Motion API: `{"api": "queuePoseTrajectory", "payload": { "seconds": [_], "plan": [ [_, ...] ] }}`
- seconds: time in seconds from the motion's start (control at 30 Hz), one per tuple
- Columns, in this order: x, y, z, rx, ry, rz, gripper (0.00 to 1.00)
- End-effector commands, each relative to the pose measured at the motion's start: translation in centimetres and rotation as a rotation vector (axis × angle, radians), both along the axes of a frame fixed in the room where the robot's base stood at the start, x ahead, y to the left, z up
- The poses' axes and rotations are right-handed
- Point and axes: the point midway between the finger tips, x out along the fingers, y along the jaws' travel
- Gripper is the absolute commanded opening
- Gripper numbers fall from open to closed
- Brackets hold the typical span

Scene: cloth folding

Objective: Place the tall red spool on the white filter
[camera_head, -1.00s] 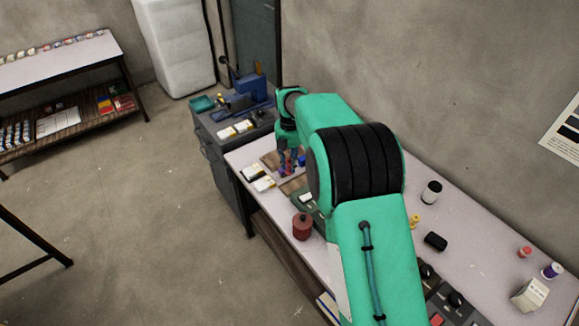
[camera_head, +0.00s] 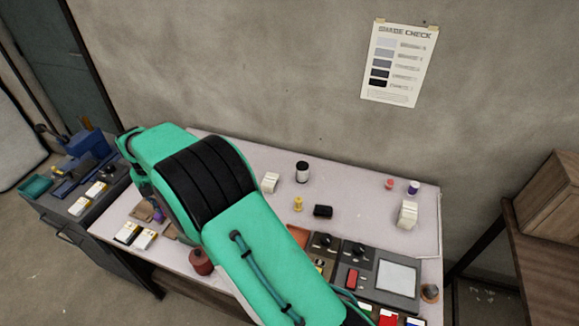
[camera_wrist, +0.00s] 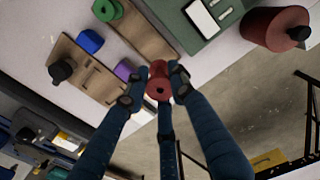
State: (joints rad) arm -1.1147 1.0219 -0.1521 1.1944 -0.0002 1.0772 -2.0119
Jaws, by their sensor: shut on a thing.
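My gripper (camera_wrist: 158,80) is shut on a red spool (camera_wrist: 160,89) in the wrist view, with the spool's round end and centre hole facing the camera. The head view shows my gripper (camera_head: 147,190) partly hidden by my arm over the left part of the table; the held spool cannot be made out there. I cannot tell which is the white filter.
A control panel (camera_head: 385,278) fills the front right. The table's back middle is partly clear.

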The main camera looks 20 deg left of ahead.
Motion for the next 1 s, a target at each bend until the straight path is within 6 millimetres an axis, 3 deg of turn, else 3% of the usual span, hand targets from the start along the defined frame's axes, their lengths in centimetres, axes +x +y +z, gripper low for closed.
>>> {"api": "queuePoseTrajectory", "payload": {
  "seconds": [0.17, 0.37, 0.7, 1.0],
  "plan": [
    [3.0, -2.4, 0.4, -0.001, 0.000, -0.037, 0.05],
    [8.1, -7.1, 1.0, -0.002, -0.001, -0.103, 0.05],
    [17.0, -18.0, 1.8, -0.003, -0.002, -0.239, 0.05],
    [22.9, -28.8, 2.7, -0.003, -0.003, -0.362, 0.05]
  ]
}}
